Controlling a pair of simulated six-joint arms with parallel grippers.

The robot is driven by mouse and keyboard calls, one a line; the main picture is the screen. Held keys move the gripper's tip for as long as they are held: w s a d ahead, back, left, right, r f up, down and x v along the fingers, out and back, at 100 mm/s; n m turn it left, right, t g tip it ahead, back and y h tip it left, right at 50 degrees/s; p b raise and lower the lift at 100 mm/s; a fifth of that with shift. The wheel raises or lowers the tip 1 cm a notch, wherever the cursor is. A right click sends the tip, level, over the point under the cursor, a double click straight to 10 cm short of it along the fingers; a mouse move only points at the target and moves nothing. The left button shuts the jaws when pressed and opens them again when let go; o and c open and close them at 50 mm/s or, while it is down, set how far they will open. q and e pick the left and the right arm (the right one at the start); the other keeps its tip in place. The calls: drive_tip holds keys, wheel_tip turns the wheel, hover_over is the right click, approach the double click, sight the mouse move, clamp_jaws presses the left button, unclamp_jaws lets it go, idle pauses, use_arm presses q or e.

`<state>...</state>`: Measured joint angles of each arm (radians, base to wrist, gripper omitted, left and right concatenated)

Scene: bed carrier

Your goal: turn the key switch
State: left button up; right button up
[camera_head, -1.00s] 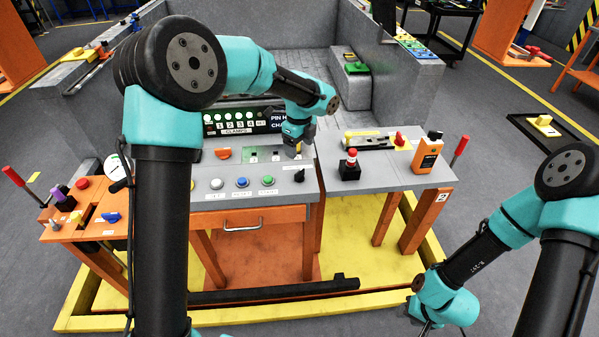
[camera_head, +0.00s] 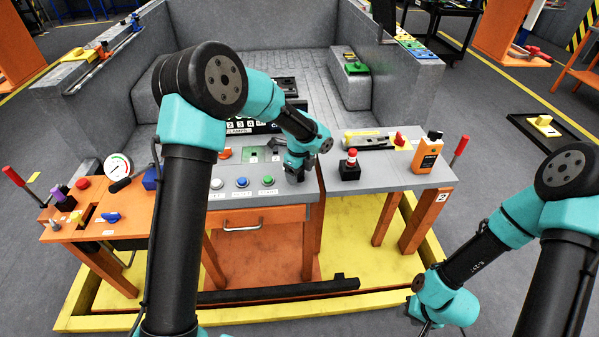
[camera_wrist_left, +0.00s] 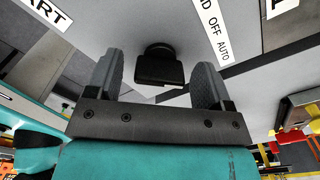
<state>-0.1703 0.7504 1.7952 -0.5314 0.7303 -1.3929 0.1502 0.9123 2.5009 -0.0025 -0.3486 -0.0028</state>
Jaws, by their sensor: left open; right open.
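The key switch (camera_wrist_left: 160,66) is a black knob on the grey panel, seen in the left wrist view beside a label reading OFF and AUTO. My left gripper (camera_wrist_left: 160,78) is open, with one finger on each side of the knob and gaps between. In the head view my left gripper (camera_head: 297,172) points down at the right end of the console and hides the switch. My right gripper is out of the head view; only part of my right arm shows at the lower right.
White, blue and green buttons (camera_head: 242,183) line the console front left of the gripper. A red-topped black button box (camera_head: 350,166) stands close to its right. An orange box (camera_head: 427,152) and a red-handled lever (camera_head: 459,151) are further right.

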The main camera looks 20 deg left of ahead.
use_arm(q)
drive_tip(key=c, duration=0.9)
